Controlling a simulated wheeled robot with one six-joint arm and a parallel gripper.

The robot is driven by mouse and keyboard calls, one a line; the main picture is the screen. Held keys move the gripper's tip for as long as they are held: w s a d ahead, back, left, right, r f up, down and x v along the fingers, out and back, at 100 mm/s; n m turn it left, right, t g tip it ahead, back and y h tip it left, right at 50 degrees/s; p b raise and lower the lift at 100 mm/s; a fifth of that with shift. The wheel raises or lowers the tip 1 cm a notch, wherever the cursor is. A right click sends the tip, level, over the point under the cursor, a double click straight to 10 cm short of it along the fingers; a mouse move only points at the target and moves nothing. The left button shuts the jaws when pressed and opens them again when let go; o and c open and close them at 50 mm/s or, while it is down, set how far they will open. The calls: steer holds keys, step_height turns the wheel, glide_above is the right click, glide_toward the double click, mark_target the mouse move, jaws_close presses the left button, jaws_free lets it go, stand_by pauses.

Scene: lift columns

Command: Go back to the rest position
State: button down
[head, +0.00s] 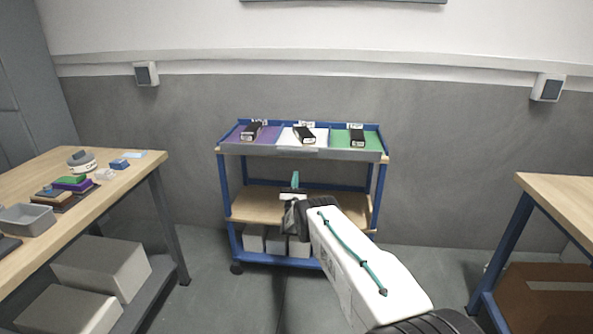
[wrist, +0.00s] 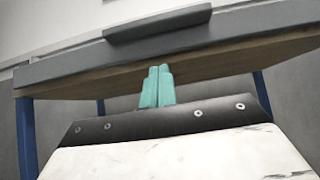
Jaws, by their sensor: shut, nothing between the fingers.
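My gripper (wrist: 157,87) has teal fingers that are pressed together with nothing between them. In the head view, my gripper (head: 295,180) is in front of the blue shelf cart (head: 226,190), between its top tray and its lower wooden shelf. My white arm reaches toward it from the lower right. In the wrist view, the underside of the cart's top shelf (wrist: 210,70) is above and beyond the fingertips. I cannot tell the exact gap between them.
The cart's top has purple, white (head: 318,134) and green (head: 341,138) sections, each with a black item. A wooden table (head: 110,190) with a grey bin (head: 27,219) and small coloured objects stands at left. Another table (head: 565,195) stands at right, a brown box (head: 545,300) below. Floor between is clear.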

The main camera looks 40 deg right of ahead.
steer(key=v, duration=0.5)
steer(key=shift+f, duration=0.15)
